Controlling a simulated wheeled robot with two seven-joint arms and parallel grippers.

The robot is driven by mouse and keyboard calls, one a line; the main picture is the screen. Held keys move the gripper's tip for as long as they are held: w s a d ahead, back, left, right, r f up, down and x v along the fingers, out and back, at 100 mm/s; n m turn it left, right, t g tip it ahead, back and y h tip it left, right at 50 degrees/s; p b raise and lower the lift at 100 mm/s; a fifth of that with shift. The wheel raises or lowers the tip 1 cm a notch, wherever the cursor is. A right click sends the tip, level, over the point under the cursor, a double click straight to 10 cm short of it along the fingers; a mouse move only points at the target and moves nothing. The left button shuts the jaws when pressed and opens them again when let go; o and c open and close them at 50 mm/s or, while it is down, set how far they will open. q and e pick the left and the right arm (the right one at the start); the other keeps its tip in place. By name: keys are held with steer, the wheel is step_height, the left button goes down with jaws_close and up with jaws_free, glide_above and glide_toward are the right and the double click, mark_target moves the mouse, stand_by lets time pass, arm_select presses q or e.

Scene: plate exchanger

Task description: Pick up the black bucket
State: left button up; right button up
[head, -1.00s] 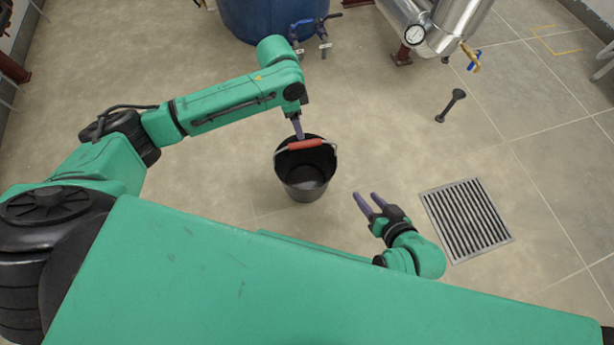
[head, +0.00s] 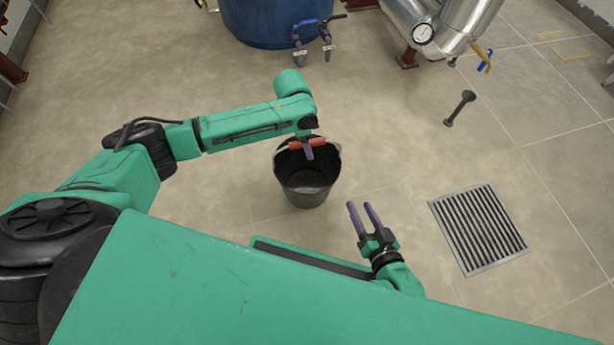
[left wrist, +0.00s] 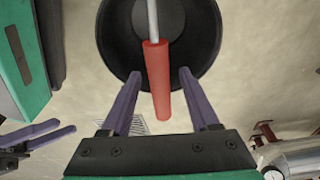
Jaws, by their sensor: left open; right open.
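The black bucket (head: 307,186) stands upright on the floor in the head view, with a wire handle and a red grip (head: 294,144) raised at its far rim. My left gripper (head: 308,150) is over the far side of the bucket at the red grip, partly hidden by its own arm. In the left wrist view the left gripper (left wrist: 158,85) is open, with one purple finger on each side of the red grip (left wrist: 158,82); the bucket (left wrist: 120,40) is beyond. My right gripper (head: 362,215) is open and empty, right of the bucket and nearer me.
A blue barrel (head: 275,20) with taps stands at the back. Metal pipes with a gauge (head: 440,25) are at the back right. A small dark post (head: 460,108) and a floor grate (head: 479,229) lie to the right. The floor around the bucket is clear.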

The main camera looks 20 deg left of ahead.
arm_select(q)
steer(key=shift+f+p, duration=0.25)
steer(key=shift+p, duration=0.05)
stand_by(0.4)
jaws_close()
stand_by(1.2)
